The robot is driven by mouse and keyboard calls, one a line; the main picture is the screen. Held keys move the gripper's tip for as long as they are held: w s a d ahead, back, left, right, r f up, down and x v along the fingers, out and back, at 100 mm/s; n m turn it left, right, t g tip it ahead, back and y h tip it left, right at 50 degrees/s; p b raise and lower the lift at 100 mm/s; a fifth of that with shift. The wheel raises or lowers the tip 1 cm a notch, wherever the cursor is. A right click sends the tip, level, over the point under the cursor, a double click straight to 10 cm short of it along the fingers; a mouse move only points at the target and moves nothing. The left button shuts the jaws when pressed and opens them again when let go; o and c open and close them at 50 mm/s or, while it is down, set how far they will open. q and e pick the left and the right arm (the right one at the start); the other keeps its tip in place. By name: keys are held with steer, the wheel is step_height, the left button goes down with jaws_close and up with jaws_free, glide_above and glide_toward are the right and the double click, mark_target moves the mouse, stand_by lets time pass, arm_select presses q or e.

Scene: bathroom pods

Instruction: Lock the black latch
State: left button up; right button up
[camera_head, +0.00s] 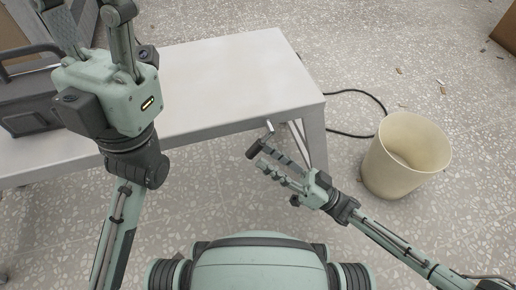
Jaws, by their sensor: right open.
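No black latch can be made out for certain. A dark case (28,118) with a raised handle stands on the table at the left edge, partly cut off and partly hidden by my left gripper. My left gripper (92,12) is beside the case, with its fingers pointing up and its tips at or past the top edge, so its opening cannot be judged. My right gripper (263,157) is open in front of the table's right corner, with its fingers pointing up-left. A small dark part with a metal end (267,127) shows by its fingertips; whether they touch is unclear.
The light grey table (235,80) is bare from the middle to its right end. A cream bin (390,170) stands on the speckled floor to its right. A black cable (365,92) runs between them. Small scraps lie on the floor at the upper right.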

steer(key=v, duration=0.7)
steer(key=shift+d+f, duration=0.15)
steer(key=shift+d, duration=0.2)
steer(key=shift+s, duration=0.15)
